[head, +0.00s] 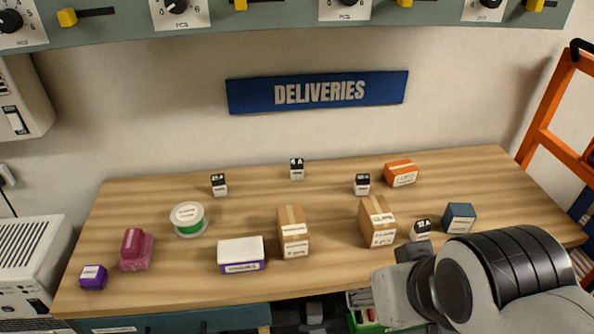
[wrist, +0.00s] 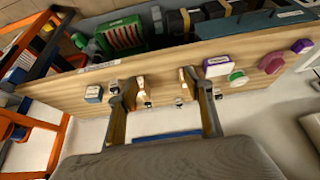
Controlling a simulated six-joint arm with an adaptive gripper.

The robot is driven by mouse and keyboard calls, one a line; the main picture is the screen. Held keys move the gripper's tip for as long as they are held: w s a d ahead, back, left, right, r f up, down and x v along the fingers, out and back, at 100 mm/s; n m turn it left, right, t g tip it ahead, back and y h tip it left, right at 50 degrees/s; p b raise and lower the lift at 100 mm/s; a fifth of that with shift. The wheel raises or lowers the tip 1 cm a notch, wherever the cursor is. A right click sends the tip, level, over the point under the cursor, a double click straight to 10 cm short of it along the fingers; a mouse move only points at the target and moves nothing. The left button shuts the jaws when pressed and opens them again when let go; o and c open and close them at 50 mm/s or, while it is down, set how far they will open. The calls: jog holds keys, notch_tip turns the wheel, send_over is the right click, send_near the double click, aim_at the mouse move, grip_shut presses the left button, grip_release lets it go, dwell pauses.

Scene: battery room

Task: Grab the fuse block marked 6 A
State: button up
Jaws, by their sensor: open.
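Several small black-and-white fuse blocks stand on the wooden table. In the head view one is at the back left (head: 219,185), one at the back middle (head: 297,169), one right of the middle (head: 362,184) and one at the right (head: 420,230) beside a blue box. Their ratings are too small to read surely; the back middle one seems to carry a single digit, so I cannot be certain which is 6 A. My gripper (wrist: 163,80) is open and empty in the wrist view, above the table and apart from the blocks. My arm fills the lower right of the head view.
Two cardboard boxes (head: 293,232) (head: 377,222) stand mid-table. An orange box (head: 401,173), a blue box (head: 459,218), a white-and-purple box (head: 241,255), a green spool (head: 188,220), a pink object (head: 136,250) and a purple box (head: 93,277) also stand there. The back left is fairly clear.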

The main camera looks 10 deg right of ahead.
jog(key=w+d+f+t, duration=0.1)
jog(key=w+t, duration=0.3)
jog(key=w, duration=2.7)
jog(key=w+a+f+n+t, duration=0.1)
jog(key=w+f+t, duration=0.1)
jog(key=w+f, duration=0.6)
jog(key=n+t+y, duration=0.1)
jog(key=t+y, duration=0.1)
send_near(298, 166)
jog(key=w, duration=0.2)
jog(key=shift+w+a, duration=0.1)
jog(key=shift+w, duration=0.2)
jog(key=shift+w+a+f+y, duration=0.2)
jog(key=shift+w+f+y, duration=0.1)
jog(key=shift+f, duration=0.3)
jog(key=shift+x, duration=1.25)
jog(key=shift+w, duration=0.1)
jog(key=shift+d+x, duration=0.1)
jog(key=shift+x, duration=1.15)
jog(key=shift+d+x, duration=0.15)
jog(key=shift+x, duration=1.1)
